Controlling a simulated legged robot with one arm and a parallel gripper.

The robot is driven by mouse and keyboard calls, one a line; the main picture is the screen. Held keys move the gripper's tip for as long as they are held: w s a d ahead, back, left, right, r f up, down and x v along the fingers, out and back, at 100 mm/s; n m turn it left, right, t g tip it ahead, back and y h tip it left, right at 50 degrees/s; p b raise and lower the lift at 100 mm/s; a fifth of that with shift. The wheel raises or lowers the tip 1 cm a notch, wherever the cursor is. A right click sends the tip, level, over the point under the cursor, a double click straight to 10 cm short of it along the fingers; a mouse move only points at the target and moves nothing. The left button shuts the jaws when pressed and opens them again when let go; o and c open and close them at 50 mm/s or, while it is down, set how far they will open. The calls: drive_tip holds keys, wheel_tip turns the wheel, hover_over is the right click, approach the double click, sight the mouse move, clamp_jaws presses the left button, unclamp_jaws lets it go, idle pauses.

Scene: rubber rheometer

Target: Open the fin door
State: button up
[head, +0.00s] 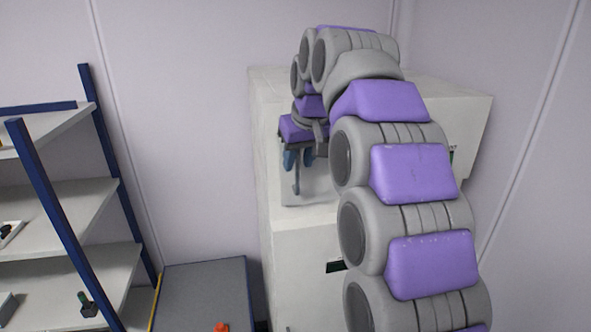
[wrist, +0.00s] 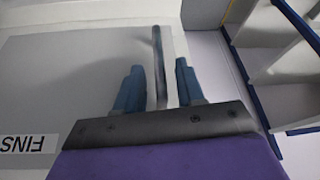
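The fin door is a light grey panel (wrist: 70,75) on the white machine, with an upside-down "FINS" label (wrist: 28,143) in the wrist view. A slim grey bar handle (wrist: 158,55) stands near the door's edge; it also shows in the head view (head: 296,181). My gripper (wrist: 160,78) has its two blue fingers on either side of the handle, with a gap visible at each side. It is open around the bar and not clamped. In the head view my gripper (head: 299,159) is at the machine's front, partly hidden by my arm.
The white machine (head: 290,250) stands against the wall, much of it behind my arm. A blue-framed shelf (head: 60,215) is at the left. A low grey surface (head: 205,290) with an orange object (head: 221,327) lies between them.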

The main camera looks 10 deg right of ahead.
sight(296, 168)
drive_tip(key=x, duration=0.3)
drive_tip(key=shift+d, duration=0.15)
drive_tip(key=shift+w+a+f, duration=0.15)
drive_tip(key=shift+a+f, duration=0.05)
drive_tip(key=shift+f, duration=0.1)
drive_tip(key=shift+c, duration=0.4)
clamp_jaws()
